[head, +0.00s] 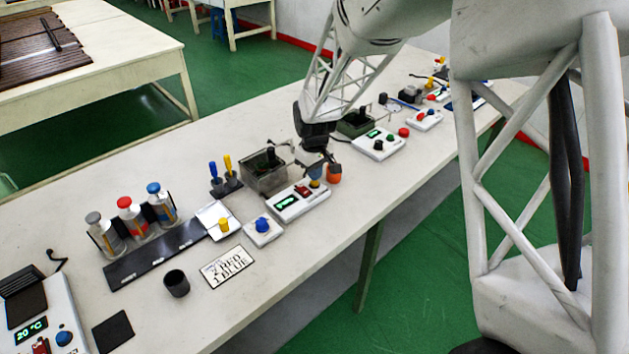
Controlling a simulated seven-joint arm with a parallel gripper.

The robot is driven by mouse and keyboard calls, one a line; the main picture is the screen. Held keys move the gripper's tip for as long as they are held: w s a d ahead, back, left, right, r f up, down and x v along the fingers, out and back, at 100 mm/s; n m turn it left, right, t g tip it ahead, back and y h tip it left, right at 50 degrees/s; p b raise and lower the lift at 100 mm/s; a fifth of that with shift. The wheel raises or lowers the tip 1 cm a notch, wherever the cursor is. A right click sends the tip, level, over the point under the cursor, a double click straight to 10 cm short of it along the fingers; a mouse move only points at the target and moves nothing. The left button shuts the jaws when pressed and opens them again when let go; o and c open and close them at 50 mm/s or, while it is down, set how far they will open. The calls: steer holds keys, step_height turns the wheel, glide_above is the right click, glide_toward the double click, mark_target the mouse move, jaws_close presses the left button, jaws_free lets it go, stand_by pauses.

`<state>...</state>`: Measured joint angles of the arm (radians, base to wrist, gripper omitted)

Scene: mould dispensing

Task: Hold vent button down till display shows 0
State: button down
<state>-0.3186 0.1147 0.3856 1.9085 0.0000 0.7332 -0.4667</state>
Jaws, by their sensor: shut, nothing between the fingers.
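A white control box (287,209) stands near the table's front edge, with a small green-lit display (285,203). The display's reading is too small to tell. A red switch (302,191) sits beside the display, and a yellow button (315,184) is at the box's right end. I cannot read which control is the vent button. My gripper (318,172) is shut and empty, pointing down just above the yellow button. I cannot tell whether it touches the button. An orange round knob or cap (334,175) is just right of the fingers.
A clear tank (263,184) stands behind the box. A blue-knobbed box (262,234), a printed card (228,267), a dark cup (177,283) and several capped bottles (132,218) are to the left. Another display box (380,146) is to the right.

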step_height(320, 180, up, 10)
stand_by(1.5)
steer(key=shift+r, duration=0.1)
stand_by(0.4)
steer(key=s+d+r+m+t, duration=0.1)
steer(key=s+d+r+m, duration=0.1)
steer(key=s+d+r, duration=0.6)
steer(key=s+d+r+m, duration=0.3)
steer(key=s+d, duration=0.4)
steer(key=s, duration=0.3)
steer(key=s+d+m, duration=0.2)
steer(key=s+d, duration=0.1)
steer(key=s, duration=0.6)
steer(key=s+d+m+t, duration=0.1)
steer(key=s+d, duration=0.3)
steer(key=s, duration=0.5)
steer(key=shift+s+r+m+t, duration=0.15)
steer(key=shift+s+m+t, duration=0.2)
steer(key=shift+m, duration=0.25)
steer(key=c, duration=1.8)
jaws_free()
steer(key=shift+d, duration=0.1)
